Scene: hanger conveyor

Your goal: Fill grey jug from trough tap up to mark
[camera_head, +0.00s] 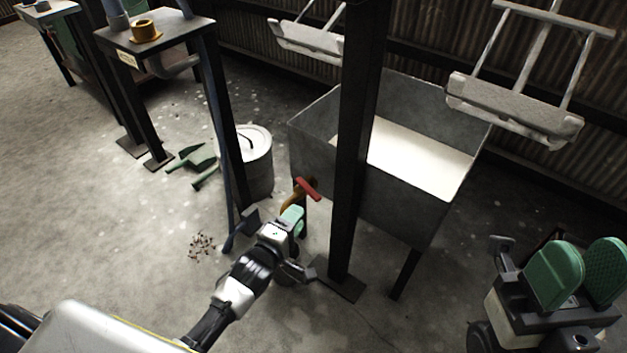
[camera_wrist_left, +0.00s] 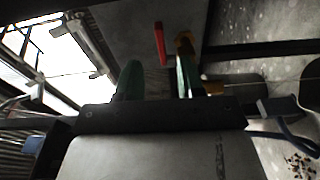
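The trough (camera_head: 400,192) is a grey metal box on dark legs with a pale surface inside. Its tap, with a brass body and red handle (camera_head: 308,188), sticks out low at the near left corner. The tap's red handle (camera_wrist_left: 160,44) also shows in the left wrist view. My left gripper (camera_head: 294,214) is just below the tap in the head view. In the wrist view its green fingers (camera_wrist_left: 157,78) are apart, with nothing seen held; the brass body appears by the right finger's tip. My right gripper (camera_head: 582,266) is at lower right, green pads apart and empty. I cannot make out the grey jug or a mark.
A dark post (camera_head: 357,150) stands before the trough. A pale lidded bin (camera_head: 258,165) and green dustpan (camera_head: 198,157) stand left of it. A table (camera_head: 180,27) bears a brass fitting. Metal hangers (camera_head: 515,103) hang above. Debris (camera_head: 201,246) lies on the open floor.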

